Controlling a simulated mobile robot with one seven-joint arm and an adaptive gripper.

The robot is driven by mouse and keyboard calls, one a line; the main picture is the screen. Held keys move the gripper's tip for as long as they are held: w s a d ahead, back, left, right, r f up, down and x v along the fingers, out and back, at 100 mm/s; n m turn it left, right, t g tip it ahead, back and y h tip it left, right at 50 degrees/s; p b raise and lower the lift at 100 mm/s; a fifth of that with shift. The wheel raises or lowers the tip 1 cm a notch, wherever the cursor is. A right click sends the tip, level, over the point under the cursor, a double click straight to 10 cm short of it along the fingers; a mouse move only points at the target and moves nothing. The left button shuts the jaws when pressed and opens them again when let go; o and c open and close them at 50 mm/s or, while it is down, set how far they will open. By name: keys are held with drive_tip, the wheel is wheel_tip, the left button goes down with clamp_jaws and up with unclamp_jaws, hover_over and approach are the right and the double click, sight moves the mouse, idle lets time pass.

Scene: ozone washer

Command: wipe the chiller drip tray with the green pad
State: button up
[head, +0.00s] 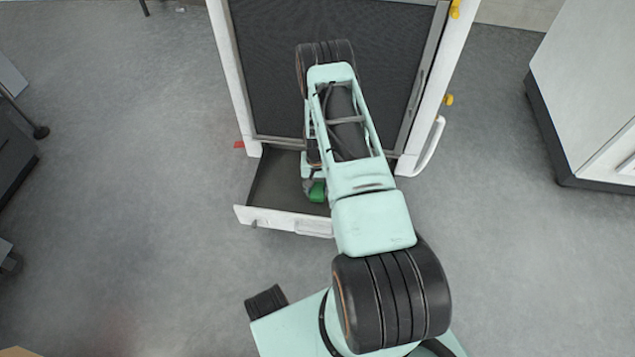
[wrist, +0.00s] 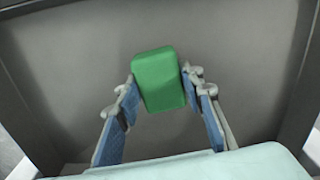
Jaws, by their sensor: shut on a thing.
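The green pad (wrist: 158,80) is a small rounded block between the fingertips of my gripper (wrist: 160,88) in the wrist view. The gripper is shut on it. In the head view the green pad (head: 317,191) shows beside my arm, over the pulled-out drip tray (head: 272,182). The tray is dark inside with a white front, at the foot of the chiller (head: 240,85). In the wrist view the tray's grey floor (wrist: 75,65) lies behind the pad. I cannot tell whether the pad touches it. My arm hides the tray's right part.
The chiller's white frame has a curved handle (head: 430,147) at its lower right and yellow knobs (head: 449,99) on its right side. A white cabinet (head: 585,85) with a dark base stands at the right. The grey floor left of the tray is clear.

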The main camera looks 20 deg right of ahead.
drive_tip(key=shift+r+p, duration=0.85)
drive_tip(key=shift+r, duration=1.45)
drive_tip(key=shift+w, duration=0.1)
